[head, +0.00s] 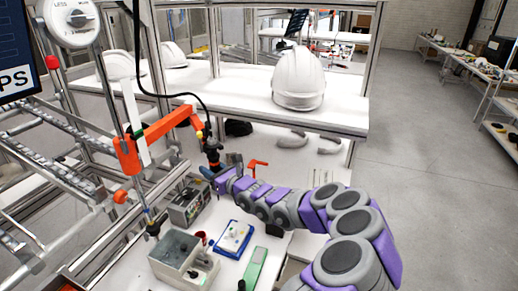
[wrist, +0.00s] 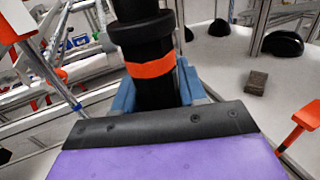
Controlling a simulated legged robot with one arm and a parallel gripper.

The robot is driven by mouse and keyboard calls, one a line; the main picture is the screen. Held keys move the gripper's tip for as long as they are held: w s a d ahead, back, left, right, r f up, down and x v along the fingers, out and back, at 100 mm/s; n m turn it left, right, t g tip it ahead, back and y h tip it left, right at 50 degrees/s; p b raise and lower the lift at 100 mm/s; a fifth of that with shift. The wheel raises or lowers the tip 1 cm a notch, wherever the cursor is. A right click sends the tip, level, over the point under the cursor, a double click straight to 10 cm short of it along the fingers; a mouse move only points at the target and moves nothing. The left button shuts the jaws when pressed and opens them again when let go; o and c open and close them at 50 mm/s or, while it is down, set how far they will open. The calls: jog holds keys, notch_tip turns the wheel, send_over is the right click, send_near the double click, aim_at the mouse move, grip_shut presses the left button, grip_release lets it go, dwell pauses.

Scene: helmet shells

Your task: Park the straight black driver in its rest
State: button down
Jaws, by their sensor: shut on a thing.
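The straight black driver (head: 211,153) stands roughly upright at the end of a black cable. In the wrist view the driver (wrist: 145,35) has an orange band and fills the upper middle. My gripper (head: 215,176) is shut on it, and the blue fingers (wrist: 158,95) sit on either side of its black body below the band. The driver's lower end is hidden behind my gripper. An orange bracket (head: 258,164) stands on the bench to the right of my gripper, and shows at the right edge of the wrist view (wrist: 307,117). I cannot tell whether it is the driver's rest.
An orange arm (head: 160,130) on the frame reaches close to the driver's left. A grey box (head: 187,207), an open grey bin (head: 172,257), a blue tray (head: 221,243) and a green item (head: 254,268) crowd the near bench. A white helmet (head: 298,80) stands on the upper shelf.

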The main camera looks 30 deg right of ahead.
jog(key=s+d+p, duration=0.1)
jog(key=d+p, duration=0.3)
jog(key=d, duration=0.3)
jog(key=shift+d+p, duration=0.15)
jog(key=shift+p, duration=0.15)
jog(key=s+d+p, duration=0.1)
jog(key=d+p, duration=0.4)
jog(key=d, duration=0.4)
jog(key=shift+s+d, duration=0.35)
jog(key=shift+d, duration=0.05)
dwell(0.5)
jog(key=shift+w+d+f+b, duration=0.1)
jog(key=shift+w+d+b, duration=0.25)
jog(key=shift+w, duration=0.7)
jog(key=shift+w+d+r+b, duration=0.15)
jog(key=shift+w+b, duration=0.25)
jog(key=shift+w, duration=0.65)
jog(key=shift+w+d+f+b, duration=0.15)
jog(key=shift+w+d+b, duration=0.2)
jog(key=shift+w, duration=0.7)
jog(key=shift+a, duration=0.1)
jog(key=shift+b, duration=0.4)
